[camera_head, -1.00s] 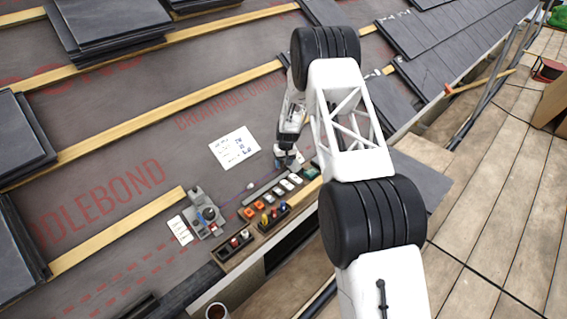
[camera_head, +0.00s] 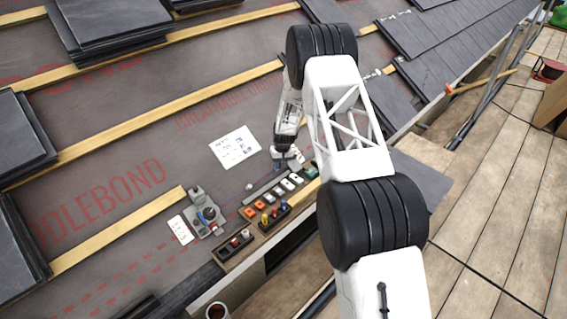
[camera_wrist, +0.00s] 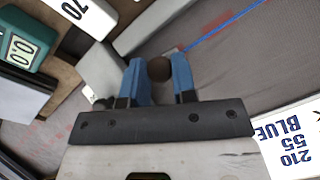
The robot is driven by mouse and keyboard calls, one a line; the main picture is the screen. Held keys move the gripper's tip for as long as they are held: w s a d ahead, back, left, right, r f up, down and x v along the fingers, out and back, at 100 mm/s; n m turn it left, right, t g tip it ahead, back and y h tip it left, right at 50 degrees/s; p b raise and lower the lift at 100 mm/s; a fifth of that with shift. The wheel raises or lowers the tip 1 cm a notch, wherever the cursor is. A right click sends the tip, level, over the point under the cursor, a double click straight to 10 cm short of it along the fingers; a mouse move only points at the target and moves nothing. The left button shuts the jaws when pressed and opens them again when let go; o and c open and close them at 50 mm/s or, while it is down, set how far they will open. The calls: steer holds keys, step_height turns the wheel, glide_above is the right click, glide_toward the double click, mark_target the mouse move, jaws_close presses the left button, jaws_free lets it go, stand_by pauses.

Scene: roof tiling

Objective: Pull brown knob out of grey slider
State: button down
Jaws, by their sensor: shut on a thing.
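The brown knob (camera_wrist: 160,69) shows as a small round dark top in the wrist view, between the two blue fingers of my gripper (camera_wrist: 159,78). The fingers are closed on it from both sides. Its lower part is hidden from this angle. A light grey piece (camera_wrist: 101,68), which looks like the grey slider, lies just left of the fingers; I cannot tell whether the knob still sits in it. In the head view my gripper (camera_head: 285,152) points down beside the row of small parts, and the knob cannot be made out there.
A white printed card (camera_head: 235,147) lies left of my gripper; it also shows in the wrist view (camera_wrist: 292,135). A rack with coloured parts (camera_head: 270,203) and a grey fixture (camera_head: 205,213) stand nearer the roof edge. A teal box (camera_wrist: 25,40) is close by. Open membrane lies beyond.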

steer(key=shift+s+a, duration=0.7)
steer(key=shift+s, duration=0.05)
steer(key=c, duration=0.9)
jaws_free()
steer(key=shift+r, duration=0.15)
steer(key=shift+w+d+r, duration=0.1)
steer(key=shift+d+r, duration=0.1)
steer(key=shift+r, duration=1.65)
steer(key=shift+d+r, duration=0.15)
steer(key=shift+r, duration=1.7)
steer(key=shift+s+d+r, duration=0.25)
steer(key=shift+r, duration=1.45)
steer(key=shift+s+d+r, duration=0.3)
steer(key=shift+r, duration=1.45)
steer(key=shift+s+d+r, duration=0.25)
steer(key=shift+r, duration=1.45)
